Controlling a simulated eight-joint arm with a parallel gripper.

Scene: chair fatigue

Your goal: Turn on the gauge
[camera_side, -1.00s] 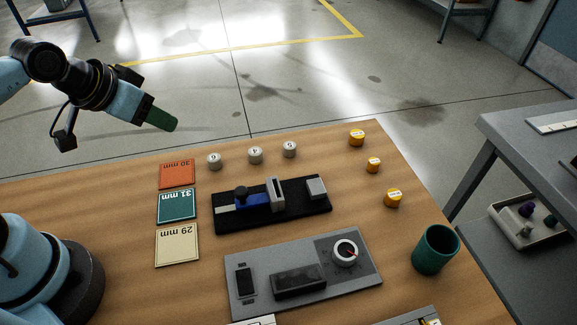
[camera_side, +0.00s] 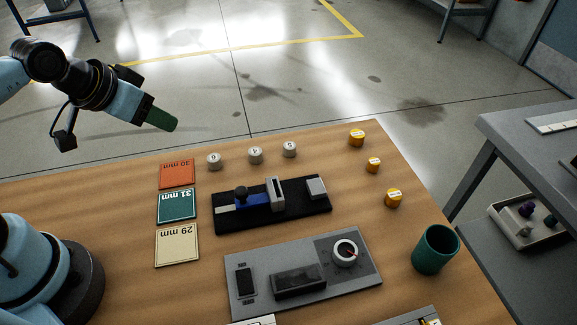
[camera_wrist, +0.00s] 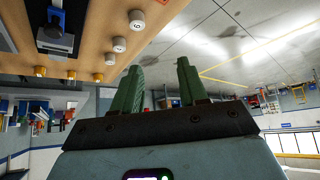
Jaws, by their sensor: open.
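The gauge seems to be the grey panel (camera_side: 300,245) at the front of the wooden table. It has a black rocker switch (camera_side: 245,281) at its left, a dark display (camera_side: 299,281) in the middle and a white dial (camera_side: 345,253) with a red mark at its right. The display looks dark. The switch's position is too small to tell. My gripper (camera_side: 168,124) is up at the left, above and beyond the table's far edge, well away from the panel. In the wrist view its green fingers (camera_wrist: 160,84) are apart with nothing between them.
A black fixture (camera_side: 300,212) with a blue slider stands behind the panel. Orange (camera_side: 177,174), green (camera_side: 177,207) and cream (camera_side: 177,245) cards lie left. White cylinders (camera_side: 255,155), yellow-capped pieces (camera_side: 393,198) and a green cup (camera_side: 436,250) stand around. Clear wood lies between cards and panel.

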